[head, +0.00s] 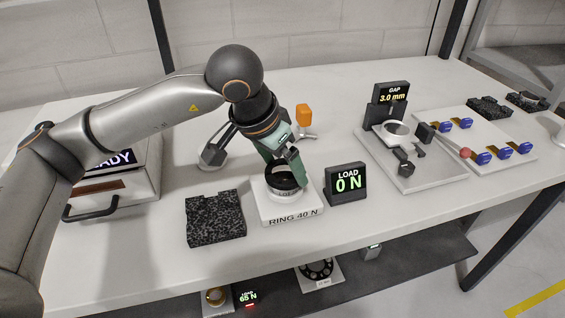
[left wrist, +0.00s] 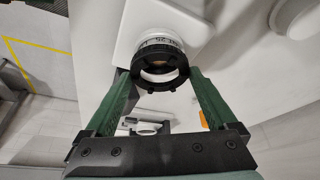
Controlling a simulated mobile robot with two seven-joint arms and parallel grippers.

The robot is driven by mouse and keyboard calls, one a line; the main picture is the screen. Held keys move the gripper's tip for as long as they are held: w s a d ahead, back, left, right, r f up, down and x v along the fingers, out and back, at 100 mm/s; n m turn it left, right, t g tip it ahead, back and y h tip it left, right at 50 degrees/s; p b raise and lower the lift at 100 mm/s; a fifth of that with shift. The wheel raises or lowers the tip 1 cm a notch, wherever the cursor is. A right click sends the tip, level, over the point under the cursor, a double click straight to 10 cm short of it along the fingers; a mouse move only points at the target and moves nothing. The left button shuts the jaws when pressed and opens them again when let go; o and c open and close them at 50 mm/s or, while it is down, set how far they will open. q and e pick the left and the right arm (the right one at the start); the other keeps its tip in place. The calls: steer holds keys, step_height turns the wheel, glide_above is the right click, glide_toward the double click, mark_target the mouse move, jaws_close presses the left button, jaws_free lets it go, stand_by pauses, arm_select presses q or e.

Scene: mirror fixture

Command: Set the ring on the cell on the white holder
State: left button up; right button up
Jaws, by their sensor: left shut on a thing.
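My left gripper (head: 287,166) is shut on a black notched ring (head: 281,183). In the left wrist view the ring (left wrist: 160,68) sits between the two green fingers. The white cell (head: 285,195), with dark markings on its side, stands on the white holder (head: 265,213) labelled "RING 40 N". The cell (left wrist: 158,42) also shows beyond the ring in the left wrist view. The ring is over the cell; I cannot tell whether they touch. A finger hides part of the ring in the head view. My right gripper is not in view.
A load display (head: 346,184) beside the holder reads 0 N. A black speckled block (head: 215,217) lies to the left. A fixture with a gap display (head: 392,93) reading 3.0 mm and a board with blue clips (head: 430,120) stand to the right. The front strip of table is clear.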

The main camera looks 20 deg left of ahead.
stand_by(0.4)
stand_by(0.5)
arm_select(q)
steer(key=shift+b, duration=0.45)
stand_by(0.4)
stand_by(0.7)
steer(key=shift+f+b, duration=0.8)
steer(key=shift+b, duration=0.15)
